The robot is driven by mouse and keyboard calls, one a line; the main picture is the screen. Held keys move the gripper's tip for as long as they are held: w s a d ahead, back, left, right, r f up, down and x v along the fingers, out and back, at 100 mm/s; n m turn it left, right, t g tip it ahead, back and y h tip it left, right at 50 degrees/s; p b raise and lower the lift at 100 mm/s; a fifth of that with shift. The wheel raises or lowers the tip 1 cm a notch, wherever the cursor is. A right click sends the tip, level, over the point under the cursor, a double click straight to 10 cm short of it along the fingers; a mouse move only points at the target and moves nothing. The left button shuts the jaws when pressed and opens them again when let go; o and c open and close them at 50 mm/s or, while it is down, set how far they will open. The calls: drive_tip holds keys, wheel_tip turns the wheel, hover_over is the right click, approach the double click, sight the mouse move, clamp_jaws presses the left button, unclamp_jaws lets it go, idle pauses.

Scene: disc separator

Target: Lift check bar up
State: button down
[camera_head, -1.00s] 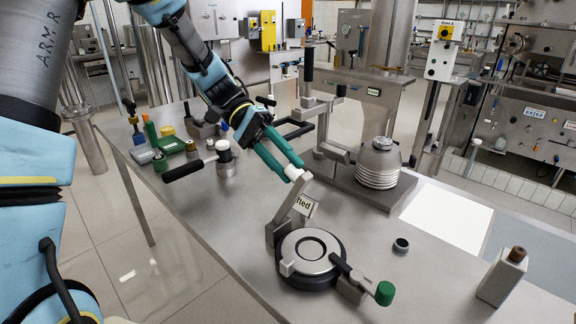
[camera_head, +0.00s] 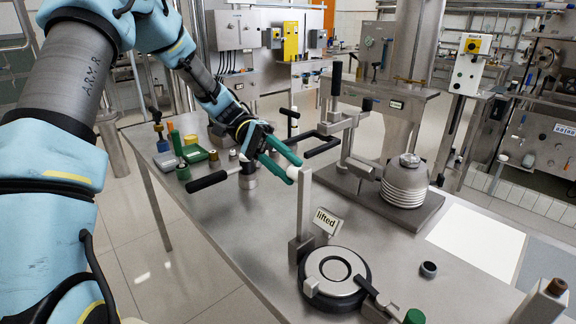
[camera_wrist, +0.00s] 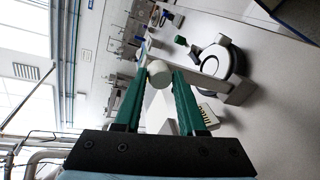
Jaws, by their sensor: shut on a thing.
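The check bar (camera_head: 304,208) is a flat grey metal bar that stands nearly upright at the back left edge of the round disc unit (camera_head: 335,275). A small plate reading "lifted" (camera_head: 327,221) is beside its foot. The bar's top end carries a white knob (camera_head: 292,173). My gripper (camera_head: 295,169), with green fingers, is shut on this knob, reaching in from the upper left. In the wrist view the white knob (camera_wrist: 159,73) is between the two fingertips (camera_wrist: 159,78), and the bar runs away behind it.
A black-handled lever (camera_head: 208,181) lies left of my gripper. A stand with a ribbed metal vessel (camera_head: 405,182) is behind to the right. A green knob (camera_head: 414,317), a small dark ring (camera_head: 428,269) and a grey block (camera_head: 543,302) are at the front right.

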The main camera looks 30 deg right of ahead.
drive_tip(key=shift+a+f, duration=0.2)
drive_tip(key=shift+f, duration=0.4)
drive_tip(key=c, duration=0.8)
unclamp_jaws()
drive_tip(key=shift+w, duration=0.1)
drive_tip(key=shift+o, duration=1.3)
drive_tip(key=shift+d+r, duration=0.1)
drive_tip(key=shift+r, duration=0.1)
drive_tip(key=b+v, duration=0.3)
drive_tip(key=v, duration=0.7)
drive_tip(key=shift+w, duration=0.35)
